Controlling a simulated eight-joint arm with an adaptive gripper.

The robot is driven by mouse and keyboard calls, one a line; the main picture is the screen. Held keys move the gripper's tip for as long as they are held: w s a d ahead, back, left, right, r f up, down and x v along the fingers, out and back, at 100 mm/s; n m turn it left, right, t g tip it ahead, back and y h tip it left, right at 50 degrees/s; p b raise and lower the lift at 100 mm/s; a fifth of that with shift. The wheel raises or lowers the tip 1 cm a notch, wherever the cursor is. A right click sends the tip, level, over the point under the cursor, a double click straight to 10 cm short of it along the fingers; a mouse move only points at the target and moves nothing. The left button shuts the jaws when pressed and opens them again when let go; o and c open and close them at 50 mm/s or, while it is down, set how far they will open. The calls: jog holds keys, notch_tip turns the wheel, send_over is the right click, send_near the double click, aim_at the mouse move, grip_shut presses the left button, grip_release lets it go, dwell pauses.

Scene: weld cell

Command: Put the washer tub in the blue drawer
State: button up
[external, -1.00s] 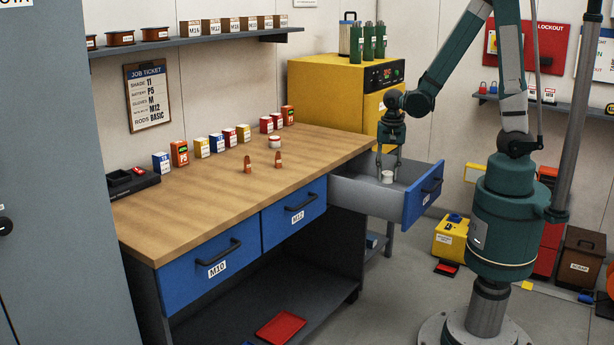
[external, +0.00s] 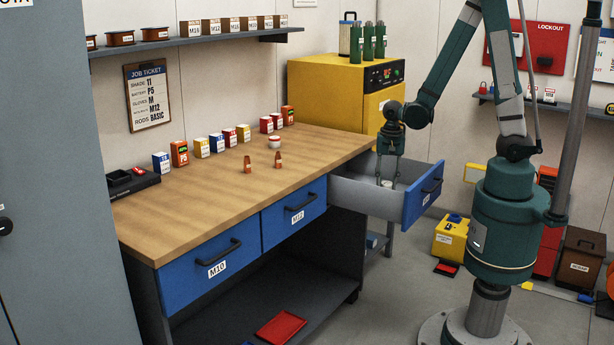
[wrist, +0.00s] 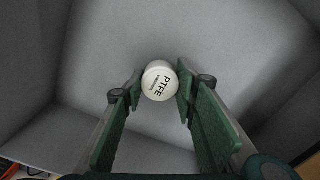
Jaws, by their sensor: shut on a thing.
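The washer tub (external: 387,183) is a small white round tub. Its lid, lettered PTFE, faces the camera in the wrist view (wrist: 159,83). My gripper (external: 388,178) points down inside the open blue drawer (external: 423,193) at the right end of the bench. It is shut on the tub, with one finger on each side, as the wrist view (wrist: 160,90) also shows. The tub is low between the drawer walls. I cannot tell whether its base touches the drawer floor.
The drawer's front and grey side walls stand close around my gripper. Its visible floor is otherwise bare. Two closed blue drawers, M10 (external: 202,275) and M12 (external: 293,216), are to the left. A white-and-red tub (external: 275,142) and several small boxes stand on the wooden bench (external: 220,200).

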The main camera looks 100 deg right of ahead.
aim_at(387, 183)
jog(key=shift+f, duration=0.65)
jog(key=shift+f+b, duration=0.15)
jog(key=shift+b, duration=0.15)
jog(key=o, duration=0.9)
jog(key=shift+r, duration=0.2)
jog(key=shift+s+r+p, duration=0.15)
jog(key=shift+r+p, duration=1.8)
jog(key=shift+r, duration=4.05)
jog(key=shift+a, duration=0.15)
